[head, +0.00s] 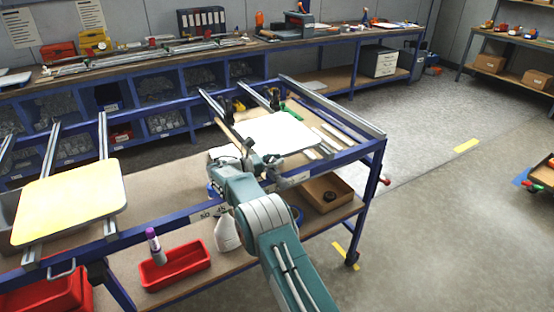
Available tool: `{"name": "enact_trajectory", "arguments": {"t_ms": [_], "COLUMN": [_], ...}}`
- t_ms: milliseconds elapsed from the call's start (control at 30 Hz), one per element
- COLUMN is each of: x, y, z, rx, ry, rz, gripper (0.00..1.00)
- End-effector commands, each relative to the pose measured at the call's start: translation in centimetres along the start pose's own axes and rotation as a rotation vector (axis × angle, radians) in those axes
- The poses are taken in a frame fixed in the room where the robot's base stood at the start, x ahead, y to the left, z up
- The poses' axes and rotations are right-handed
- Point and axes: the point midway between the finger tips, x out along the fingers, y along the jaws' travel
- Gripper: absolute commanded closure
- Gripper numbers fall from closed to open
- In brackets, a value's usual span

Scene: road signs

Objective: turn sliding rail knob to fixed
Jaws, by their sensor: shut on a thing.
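My gripper (248,158) is at the near left edge of a blank white sign plate (282,132), over the front side of the blue-framed table. It is shut on a small part at the near end of a rail; my wrist and fingers mostly hide that part, so the knob and its setting cannot be read. Two metal rails run back from the plate, the left one (211,102) and the right one (255,92). Small dark and yellow clamps (228,105) sit by them at the plate's far edge.
A yellow sign plate (68,204) lies on rails at the left. A red bin (175,268) and an open cardboard box (326,193) are on the lower shelf. A long workbench (150,65) lines the back wall. The floor at right is mostly clear.

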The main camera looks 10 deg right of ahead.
Motion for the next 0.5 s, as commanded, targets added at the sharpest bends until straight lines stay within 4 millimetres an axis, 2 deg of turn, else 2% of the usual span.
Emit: {"name": "enact_trajectory", "arguments": {"t_ms": [500], "x": [-0.18], "y": [0.11], "z": [0.07], "rx": [0.004], "ry": [0.0], "rz": [-0.069], "gripper": [1.0]}}
